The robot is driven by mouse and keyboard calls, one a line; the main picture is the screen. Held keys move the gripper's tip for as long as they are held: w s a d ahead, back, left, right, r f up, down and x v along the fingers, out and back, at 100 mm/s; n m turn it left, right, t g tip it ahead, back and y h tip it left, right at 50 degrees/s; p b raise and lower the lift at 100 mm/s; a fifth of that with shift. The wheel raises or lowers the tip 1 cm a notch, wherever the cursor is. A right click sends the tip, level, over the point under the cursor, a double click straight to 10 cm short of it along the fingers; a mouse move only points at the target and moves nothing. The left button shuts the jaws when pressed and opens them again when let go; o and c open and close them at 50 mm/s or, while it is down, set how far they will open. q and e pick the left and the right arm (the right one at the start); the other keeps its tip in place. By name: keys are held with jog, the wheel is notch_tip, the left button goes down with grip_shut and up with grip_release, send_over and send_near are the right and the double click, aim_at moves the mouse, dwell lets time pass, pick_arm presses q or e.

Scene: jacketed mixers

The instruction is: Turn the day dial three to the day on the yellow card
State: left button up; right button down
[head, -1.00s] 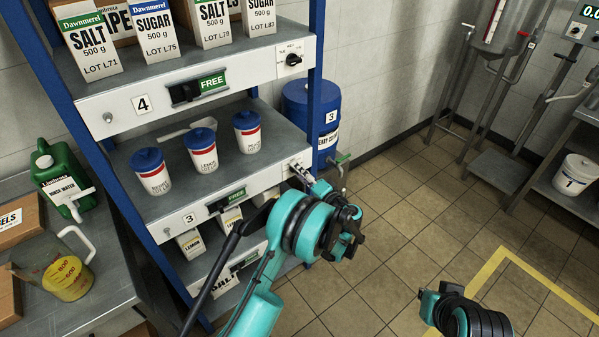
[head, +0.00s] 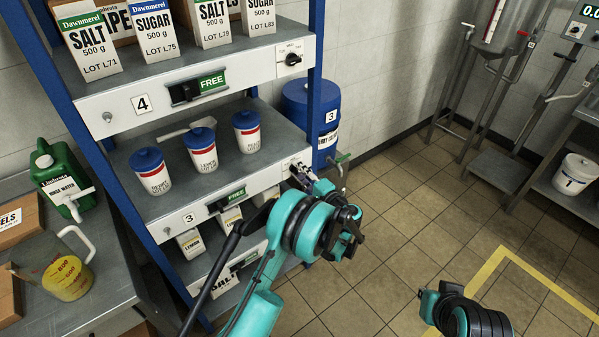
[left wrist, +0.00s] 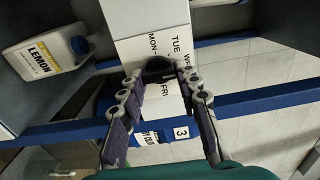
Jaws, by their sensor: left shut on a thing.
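Day dial three (left wrist: 158,65) is a dark round knob on a white panel at the right end of the shelf marked 3. In the left wrist view, MON, TUE, FRI and part of WED are printed around it. My left gripper (left wrist: 160,78) is shut on the knob, a finger on each side; it also shows in the head view (head: 303,174), at the shelf's right end. I cannot read which day the knob points to. No yellow card can be made out. My right gripper is out of view; only part of my right arm shows, at bottom right.
Shelf 3 (head: 218,174) bears several blue-lidded tubs. Above it is another day dial (head: 292,59), on shelf 4. A blue drum (head: 308,104) with a tap stands behind the shelf's right end. A lemon bottle (left wrist: 42,58) is near the left gripper.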

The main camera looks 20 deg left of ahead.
pick_arm(q)
jog(key=o, duration=1.1)
jog(key=v, duration=1.2)
